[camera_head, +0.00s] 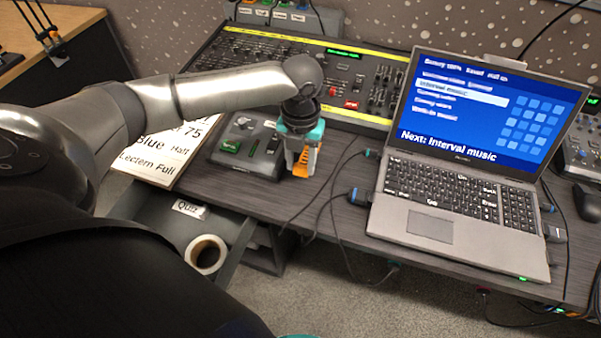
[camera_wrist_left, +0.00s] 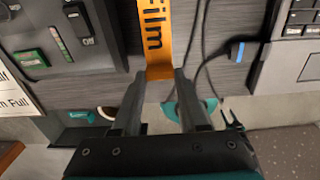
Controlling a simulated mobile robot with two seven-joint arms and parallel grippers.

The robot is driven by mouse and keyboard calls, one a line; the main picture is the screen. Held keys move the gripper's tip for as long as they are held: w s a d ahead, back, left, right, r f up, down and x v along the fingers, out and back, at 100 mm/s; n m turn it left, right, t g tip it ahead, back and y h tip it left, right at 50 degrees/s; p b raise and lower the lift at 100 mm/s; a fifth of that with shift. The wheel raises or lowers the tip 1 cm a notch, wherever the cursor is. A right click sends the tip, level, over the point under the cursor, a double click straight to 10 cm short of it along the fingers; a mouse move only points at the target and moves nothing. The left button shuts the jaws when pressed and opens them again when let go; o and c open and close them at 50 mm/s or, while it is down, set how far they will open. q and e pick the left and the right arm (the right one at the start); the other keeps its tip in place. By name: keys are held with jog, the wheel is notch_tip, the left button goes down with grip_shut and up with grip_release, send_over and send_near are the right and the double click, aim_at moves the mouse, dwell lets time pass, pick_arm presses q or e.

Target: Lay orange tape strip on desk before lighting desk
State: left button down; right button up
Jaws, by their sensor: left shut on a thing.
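My left gripper (camera_head: 302,165) is shut on the near end of an orange tape strip (camera_wrist_left: 156,30). The strip reads "Film" in the left wrist view and runs away from the fingers over the dark desk. In the head view the orange strip (camera_head: 301,168) shows just between and below the fingers, close to the desk's front edge. I cannot tell whether it touches the desk. The lighting desk (camera_head: 345,112), a long black console with yellow edges and many faders, stands behind the gripper. My right gripper's fingers are not in view.
A small black box with green labels (camera_head: 232,148) sits left of the gripper, and an open laptop (camera_head: 460,150) sits right. Black cables (camera_head: 335,205) cross the desk between gripper and laptop. Below the front edge is an open drawer with a tape roll (camera_head: 206,254).

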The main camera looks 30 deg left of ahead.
pick_arm(q)
notch_tip(320, 180, down, 4)
jog(key=shift+r+b, duration=0.25)
jog(key=shift+b, duration=0.35)
jog(key=shift+f, duration=0.4)
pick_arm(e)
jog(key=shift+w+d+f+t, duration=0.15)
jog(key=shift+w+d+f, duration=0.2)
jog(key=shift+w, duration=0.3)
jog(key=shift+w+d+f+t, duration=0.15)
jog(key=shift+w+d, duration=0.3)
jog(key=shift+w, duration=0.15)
pick_arm(q)
jog(key=c, duration=0.8)
grip_release()
jog(key=shift+f, duration=0.1)
jog(key=shift+c, duration=0.2)
jog(key=o, duration=0.4)
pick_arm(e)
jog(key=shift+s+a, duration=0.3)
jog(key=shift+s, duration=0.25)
